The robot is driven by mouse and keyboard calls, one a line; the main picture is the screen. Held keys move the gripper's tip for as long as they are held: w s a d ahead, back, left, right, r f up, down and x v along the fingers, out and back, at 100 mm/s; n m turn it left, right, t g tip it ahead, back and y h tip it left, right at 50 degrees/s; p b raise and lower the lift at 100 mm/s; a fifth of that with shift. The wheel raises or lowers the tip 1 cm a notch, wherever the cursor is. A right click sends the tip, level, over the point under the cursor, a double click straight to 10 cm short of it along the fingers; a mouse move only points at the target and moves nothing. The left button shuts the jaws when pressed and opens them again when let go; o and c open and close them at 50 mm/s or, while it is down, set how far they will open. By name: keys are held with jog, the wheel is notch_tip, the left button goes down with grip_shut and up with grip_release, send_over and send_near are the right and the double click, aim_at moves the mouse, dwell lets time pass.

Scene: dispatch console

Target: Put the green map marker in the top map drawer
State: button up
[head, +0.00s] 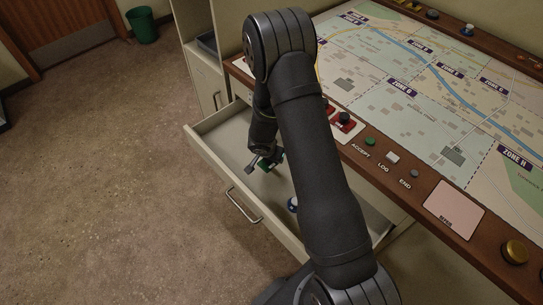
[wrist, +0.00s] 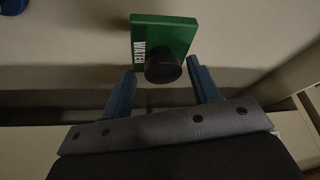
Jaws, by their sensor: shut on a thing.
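The green map marker is a green block lettered "WATER" with a round black knob. In the wrist view the marker (wrist: 178,32) is just beyond my fingertips, with its knob between them. My gripper (wrist: 161,72) is shut on the marker by this knob. In the head view my gripper (head: 262,159) is over the inside of the open top map drawer (head: 232,173), and a bit of the green marker (head: 265,167) shows under it. Whether the marker touches the drawer floor, I cannot tell. My arm hides part of the drawer.
A blue and white piece (head: 292,204) is in the drawer, partly behind my arm. The console (head: 420,178) with its map and buttons stands along the drawer's right side. The drawer's front wall and handle (head: 243,206) face left, over open floor.

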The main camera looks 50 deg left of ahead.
aim_at(266, 170)
jog(key=shift+f, duration=0.1)
jog(key=shift+f, duration=0.5)
jog(key=o, duration=1)
jog(key=shift+r, duration=0.6)
jog(key=v, duration=1.2)
